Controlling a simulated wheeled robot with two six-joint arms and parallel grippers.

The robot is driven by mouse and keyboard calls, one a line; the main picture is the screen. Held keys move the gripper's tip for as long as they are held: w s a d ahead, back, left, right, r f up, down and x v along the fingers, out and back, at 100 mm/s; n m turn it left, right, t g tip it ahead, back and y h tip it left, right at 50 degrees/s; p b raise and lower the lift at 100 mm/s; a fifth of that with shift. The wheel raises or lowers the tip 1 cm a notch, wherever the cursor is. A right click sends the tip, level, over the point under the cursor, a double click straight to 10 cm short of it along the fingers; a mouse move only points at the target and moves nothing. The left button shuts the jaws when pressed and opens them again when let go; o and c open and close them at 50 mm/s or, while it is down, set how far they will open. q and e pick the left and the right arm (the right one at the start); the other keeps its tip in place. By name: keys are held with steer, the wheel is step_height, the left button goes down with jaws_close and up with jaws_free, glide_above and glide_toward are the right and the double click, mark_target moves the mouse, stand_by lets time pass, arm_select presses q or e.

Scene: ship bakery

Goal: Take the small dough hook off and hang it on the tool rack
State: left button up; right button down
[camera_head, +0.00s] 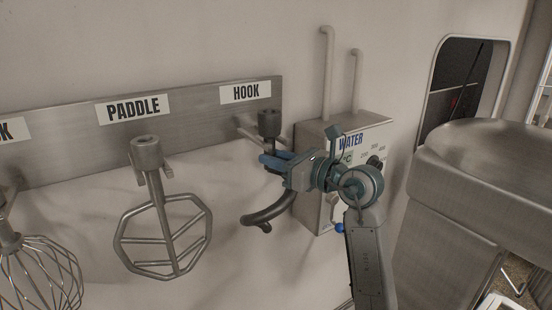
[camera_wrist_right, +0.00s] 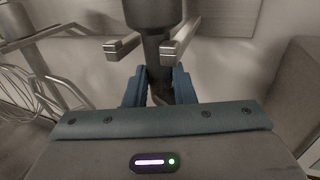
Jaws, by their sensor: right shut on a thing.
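The small dough hook (camera_head: 270,213) is dark metal and hangs upright, with its round collar (camera_head: 268,122) at the top and its curved end below. My right gripper (camera_head: 272,163) is shut on its shaft, just below the collar. In the right wrist view the blue fingers (camera_wrist_right: 158,90) close around the shaft (camera_wrist_right: 155,58). The tool rack (camera_head: 210,110) is a steel wall strip. Its two prongs (camera_head: 246,132) under the HOOK label (camera_head: 246,92) lie either side of the shaft. The collar is above them; whether it touches them I cannot tell. My left gripper is out of view.
A paddle (camera_head: 162,215) hangs under the PADDLE label (camera_head: 134,109). A wire whisk (camera_head: 40,275) hangs at the far left. A water control box (camera_head: 318,150) with pipes is close to the right of the hook.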

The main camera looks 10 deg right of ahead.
steer(key=shift+f, duration=0.35)
stand_by(0.3)
steer(key=c, duration=1.1)
jaws_free()
steer(key=shift+s, duration=0.1)
steer(key=shift+f+b, duration=0.15)
steer(key=shift+b, duration=0.25)
steer(key=shift+b+v, duration=2.8)
steer(key=shift+v, duration=2.6)
